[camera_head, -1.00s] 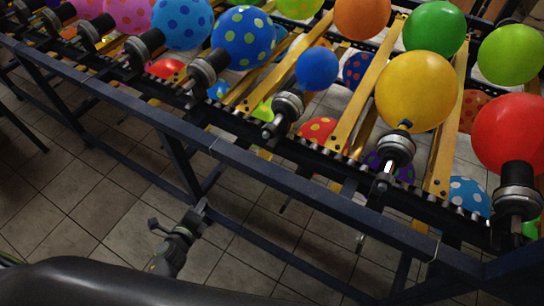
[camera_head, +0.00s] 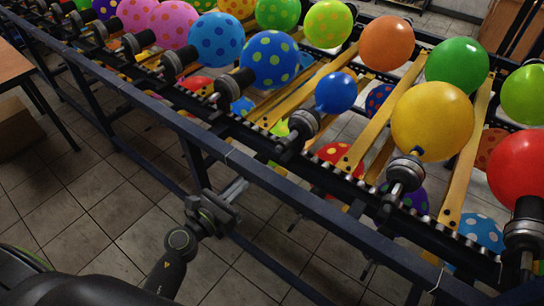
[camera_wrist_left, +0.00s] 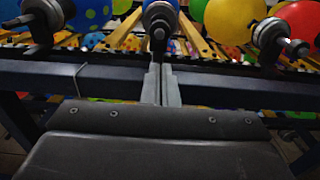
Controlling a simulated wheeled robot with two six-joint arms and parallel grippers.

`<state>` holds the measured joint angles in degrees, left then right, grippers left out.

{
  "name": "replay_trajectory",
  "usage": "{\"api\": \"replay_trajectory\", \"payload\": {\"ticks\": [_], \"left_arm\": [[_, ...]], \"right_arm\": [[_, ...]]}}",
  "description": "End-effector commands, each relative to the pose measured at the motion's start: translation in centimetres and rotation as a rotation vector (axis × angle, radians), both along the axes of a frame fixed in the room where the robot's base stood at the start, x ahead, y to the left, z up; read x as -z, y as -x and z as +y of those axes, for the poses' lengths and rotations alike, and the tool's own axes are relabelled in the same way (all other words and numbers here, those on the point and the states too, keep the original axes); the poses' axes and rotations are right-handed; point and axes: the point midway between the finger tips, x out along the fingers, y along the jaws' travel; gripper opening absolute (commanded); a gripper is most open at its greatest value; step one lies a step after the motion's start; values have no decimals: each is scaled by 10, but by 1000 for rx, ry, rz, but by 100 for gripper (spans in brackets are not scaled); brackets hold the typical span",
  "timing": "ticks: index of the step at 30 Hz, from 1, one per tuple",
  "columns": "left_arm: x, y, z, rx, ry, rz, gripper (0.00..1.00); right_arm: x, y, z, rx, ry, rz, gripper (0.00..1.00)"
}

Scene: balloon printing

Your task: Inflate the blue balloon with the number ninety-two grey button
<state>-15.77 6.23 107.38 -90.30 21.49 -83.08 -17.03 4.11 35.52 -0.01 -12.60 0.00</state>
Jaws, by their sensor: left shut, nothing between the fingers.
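The small plain blue balloon (camera_head: 336,92) sits on a black and silver nozzle (camera_head: 301,128) on the conveyor rack. My left gripper (camera_head: 240,189) is below and in front of that nozzle, outside the dark front rail, apart from the balloon. Its fingers are together and empty. In the left wrist view the closed fingers (camera_wrist_left: 161,84) point toward a nozzle (camera_wrist_left: 158,24) just beyond the rail. I cannot make out a number or a grey button. My right gripper is not in view.
The dark front rail (camera_head: 340,212) runs across between my arm and the nozzles. A yellow balloon (camera_head: 432,120) stands right of the blue one and a blue balloon with green dots (camera_head: 268,60) stands left. The tiled floor (camera_head: 95,215) in front is clear.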

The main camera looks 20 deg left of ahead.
Motion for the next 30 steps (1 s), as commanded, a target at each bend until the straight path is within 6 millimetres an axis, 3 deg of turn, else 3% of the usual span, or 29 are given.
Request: {"api": "replay_trajectory", "payload": {"ticks": [5, 21, 30], "left_arm": [[-2, -16, -6, 0, 3, -1, 0], [1, -111, -39, 1, 3, 1, 0], [2, -131, -46, -1, 4, 1, 0]], "right_arm": [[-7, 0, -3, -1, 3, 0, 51], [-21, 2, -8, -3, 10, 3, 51], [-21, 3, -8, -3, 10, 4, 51]]}}
